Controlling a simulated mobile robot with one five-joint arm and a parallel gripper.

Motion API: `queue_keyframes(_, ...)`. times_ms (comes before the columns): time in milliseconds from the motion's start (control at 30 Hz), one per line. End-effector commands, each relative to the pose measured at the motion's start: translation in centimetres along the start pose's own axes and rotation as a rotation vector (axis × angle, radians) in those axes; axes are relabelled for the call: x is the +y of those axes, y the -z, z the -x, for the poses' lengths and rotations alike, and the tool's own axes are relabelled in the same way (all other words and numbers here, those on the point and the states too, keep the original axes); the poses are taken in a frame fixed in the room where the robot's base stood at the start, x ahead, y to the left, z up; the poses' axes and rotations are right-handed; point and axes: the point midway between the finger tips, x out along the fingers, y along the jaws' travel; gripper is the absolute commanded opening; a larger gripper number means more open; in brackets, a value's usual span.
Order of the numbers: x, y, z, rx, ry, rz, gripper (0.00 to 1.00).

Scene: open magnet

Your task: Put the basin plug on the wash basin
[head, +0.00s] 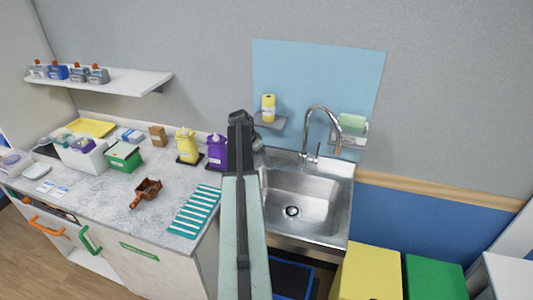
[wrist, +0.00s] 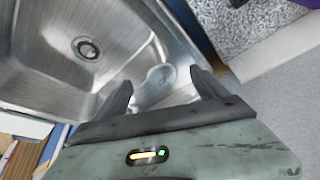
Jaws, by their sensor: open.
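The steel wash basin (head: 318,200) is set right of my arm in the head view, and its bowl (wrist: 50,75) fills the left of the wrist view. A dark round drain (wrist: 87,48) shows in the bowl floor. A round grey disc (wrist: 163,74), which looks like the basin plug, lies on the basin's steel ledge. My gripper (wrist: 161,80) is open and empty, its two fingertips to either side of the disc in the wrist view. I cannot tell the height between them. In the head view my arm hides this spot.
A curved tap (head: 318,125) stands at the basin's back. The speckled counter (head: 100,195) to the left holds a purple bottle (head: 217,152), a yellow bottle (head: 187,146) and a teal ribbed mat (head: 195,212). Yellow (head: 370,272) and green (head: 433,278) boxes stand at front right.

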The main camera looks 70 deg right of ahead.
Motion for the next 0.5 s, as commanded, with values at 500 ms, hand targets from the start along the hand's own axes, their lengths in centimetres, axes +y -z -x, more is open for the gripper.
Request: queue_keyframes(500,0.1,-7.9,3.0,0.0,0.0,-0.001,0.82)
